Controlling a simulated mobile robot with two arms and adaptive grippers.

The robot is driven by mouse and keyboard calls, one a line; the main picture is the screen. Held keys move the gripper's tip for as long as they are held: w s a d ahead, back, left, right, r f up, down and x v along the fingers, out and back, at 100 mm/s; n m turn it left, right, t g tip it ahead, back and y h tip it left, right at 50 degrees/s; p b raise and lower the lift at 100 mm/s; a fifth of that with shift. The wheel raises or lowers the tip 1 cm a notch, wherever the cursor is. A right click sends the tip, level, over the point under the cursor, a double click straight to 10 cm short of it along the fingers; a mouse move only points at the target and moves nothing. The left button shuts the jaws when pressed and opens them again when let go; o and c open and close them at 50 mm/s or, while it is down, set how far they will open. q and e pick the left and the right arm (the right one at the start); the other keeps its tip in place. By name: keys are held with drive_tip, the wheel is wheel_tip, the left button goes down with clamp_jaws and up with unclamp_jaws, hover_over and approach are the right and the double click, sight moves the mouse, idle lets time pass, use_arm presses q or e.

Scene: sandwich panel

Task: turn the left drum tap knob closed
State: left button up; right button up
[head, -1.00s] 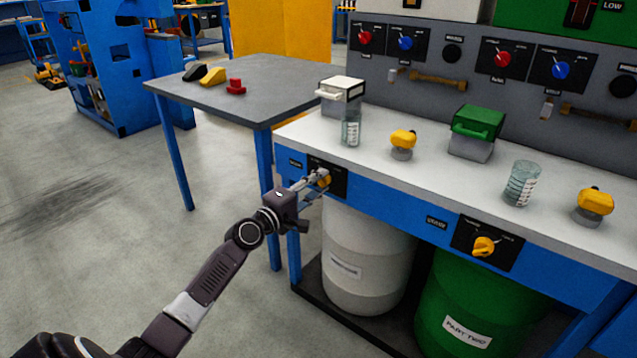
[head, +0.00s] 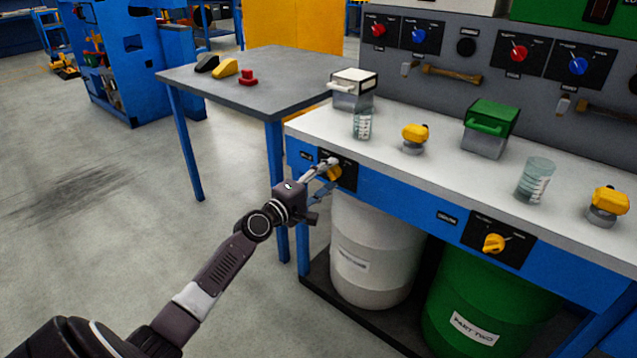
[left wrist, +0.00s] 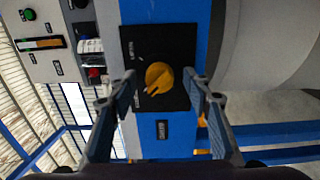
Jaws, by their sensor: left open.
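The left drum tap knob (left wrist: 159,77) is yellow and sits on a black plate (left wrist: 130,48) on the bench's blue front. In the left wrist view it lies between and beyond the two fingers, with a gap on each side. In the head view the knob (head: 334,173) is partly hidden by my left gripper (head: 325,177). My left gripper is open and empty, its fingers (left wrist: 158,98) spread to either side of the knob. A white drum (head: 375,255) stands below this tap. My right gripper is not in view.
A second yellow tap knob (head: 493,243) is on the bench front to the right, above a green drum (head: 480,300). Beakers (head: 535,180) and lidded boxes stand on the white bench top (head: 450,160). A grey table (head: 260,110) stands behind at left. The floor at left is clear.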

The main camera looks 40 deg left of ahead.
use_arm(q)
drive_tip(key=s, duration=1.1)
drive_tip(key=shift+s+a, duration=0.35)
drive_tip(key=shift+a, duration=0.1)
